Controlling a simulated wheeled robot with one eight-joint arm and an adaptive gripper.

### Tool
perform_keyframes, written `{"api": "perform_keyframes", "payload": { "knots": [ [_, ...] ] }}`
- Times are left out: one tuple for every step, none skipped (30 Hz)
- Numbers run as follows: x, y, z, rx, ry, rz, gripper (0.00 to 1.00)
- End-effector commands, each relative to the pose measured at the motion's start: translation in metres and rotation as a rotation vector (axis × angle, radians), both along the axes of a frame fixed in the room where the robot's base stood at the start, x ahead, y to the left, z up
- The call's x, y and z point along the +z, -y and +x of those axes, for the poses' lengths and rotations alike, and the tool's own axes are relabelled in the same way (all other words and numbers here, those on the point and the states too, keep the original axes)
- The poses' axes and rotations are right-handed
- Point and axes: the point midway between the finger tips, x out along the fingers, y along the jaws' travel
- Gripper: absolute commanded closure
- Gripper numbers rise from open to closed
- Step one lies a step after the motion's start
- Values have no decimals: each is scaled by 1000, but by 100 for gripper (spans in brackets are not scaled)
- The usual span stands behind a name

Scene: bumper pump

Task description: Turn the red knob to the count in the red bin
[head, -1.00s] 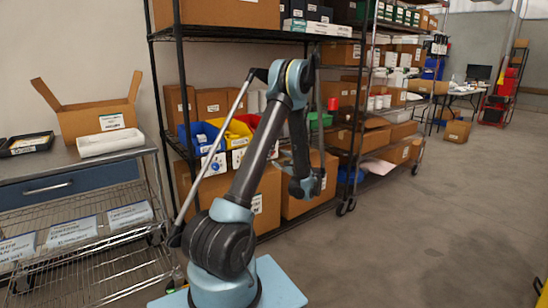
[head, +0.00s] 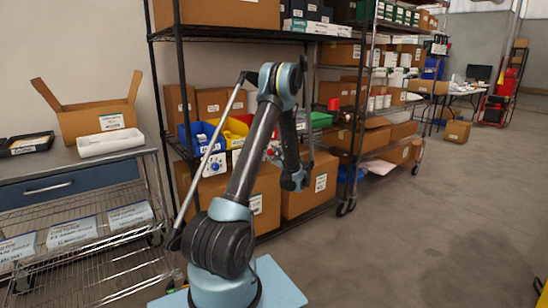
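A small red part, likely the red knob (head: 272,151), shows on a pale panel just right of my forearm, partly hidden by the arm. A blue knob (head: 214,166) sits on a white panel below the blue bin (head: 198,137). A yellow bin (head: 233,132) stands beside it. My arm's end (head: 294,180) hangs in front of the lower cardboard boxes, lower right of the red part. The fingers are too small and hidden to tell open or shut.
A wire shelf rack (head: 155,95) holds cardboard boxes (head: 310,187) and a green bin (head: 320,120). A red cup (head: 332,104) stands further along. At left is a steel bench (head: 70,160) with an open box (head: 95,118) and trays.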

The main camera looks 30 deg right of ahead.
Motion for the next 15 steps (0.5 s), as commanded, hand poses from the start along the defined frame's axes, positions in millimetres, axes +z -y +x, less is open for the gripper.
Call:
{"api": "perform_keyframes", "payload": {
  "knots": [
    [0,0,0,0,0,0,75],
    [0,0,0,0,0,0,82],
    [0,0,0,0,0,0,91],
    [0,0,0,0,0,0,94],
    [0,0,0,0,0,0,94],
    [0,0,0,1,-1,0,94],
    [0,13,-1,-2,-1,0,94],
    [0,9,-1,-1,0,-1,94],
    [0,8,-1,-3,0,-2,94],
    [0,7,-2,-4,0,-4,94],
    [0,6,-2,-5,1,-7,94],
    [0,6,-2,-5,1,-13,94],
    [0,5,-3,-6,1,-19,95],
    [0,5,-3,-6,2,-27,95],
    [0,5,-3,-6,3,-39,95]
  ]
}}
